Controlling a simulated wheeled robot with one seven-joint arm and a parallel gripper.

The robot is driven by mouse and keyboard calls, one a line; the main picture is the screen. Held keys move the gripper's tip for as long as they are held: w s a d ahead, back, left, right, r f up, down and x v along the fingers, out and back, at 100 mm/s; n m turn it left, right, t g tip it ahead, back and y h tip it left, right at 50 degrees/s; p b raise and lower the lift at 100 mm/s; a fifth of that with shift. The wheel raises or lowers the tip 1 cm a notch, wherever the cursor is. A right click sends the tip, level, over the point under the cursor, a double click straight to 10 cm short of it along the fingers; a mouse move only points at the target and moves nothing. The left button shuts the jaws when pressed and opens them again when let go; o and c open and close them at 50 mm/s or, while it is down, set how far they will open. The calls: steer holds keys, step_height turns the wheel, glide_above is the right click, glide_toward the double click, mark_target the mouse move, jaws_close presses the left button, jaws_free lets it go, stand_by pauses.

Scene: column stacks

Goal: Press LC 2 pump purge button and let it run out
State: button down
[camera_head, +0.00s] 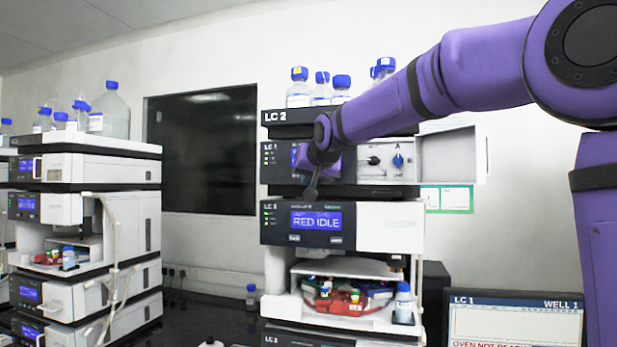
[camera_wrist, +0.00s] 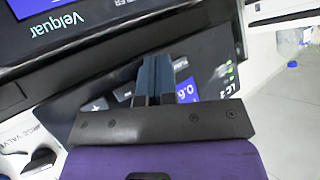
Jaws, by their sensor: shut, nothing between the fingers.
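The LC 2 stack stands at the centre of the head view, with the LC 2 pump (camera_head: 275,161) below its bottle tray. My gripper (camera_head: 311,191) is in front of the pump panel and covers most of its display. In the wrist view my gripper (camera_wrist: 156,66) is shut and empty, its dark fingers over the pump's black panel. The pump display (camera_wrist: 187,90) shows partly beside the fingers. Small panel buttons (camera_wrist: 97,104) show left of the fingers; I cannot read which is purge. Whether the fingertips touch the panel cannot be told.
A blue knob (camera_head: 398,161) sits right of the pump panel. Blue-capped bottles (camera_head: 299,88) stand on top. Another stack (camera_head: 110,175) is at left, and a monitor (camera_head: 515,318) at lower right.

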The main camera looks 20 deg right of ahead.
steer(key=shift+s+a, duration=0.45)
steer(key=shift+s, duration=0.25)
steer(key=s+a, duration=0.1)
steer(key=s, duration=0.1)
steer(key=s+a, duration=0.2)
stand_by(0.5)
stand_by(0.7)
steer(key=s+d+f+g, duration=0.2)
steer(key=s+f, duration=0.5)
steer(key=s, duration=0.4)
steer(key=s+d+f+n+g, duration=0.1)
steer(key=s+d+f+g, duration=0.1)
steer(key=s+f, duration=0.6)
steer(key=s+d+f+n+g, duration=0.1)
steer(key=s+d+f+g, duration=0.2)
steer(key=s+f, duration=0.4)
steer(key=s, duration=0.9)
steer(key=shift+s+d+f, duration=0.25)
steer(key=shift+d+f, duration=0.05)
steer(key=shift+d, duration=0.1)
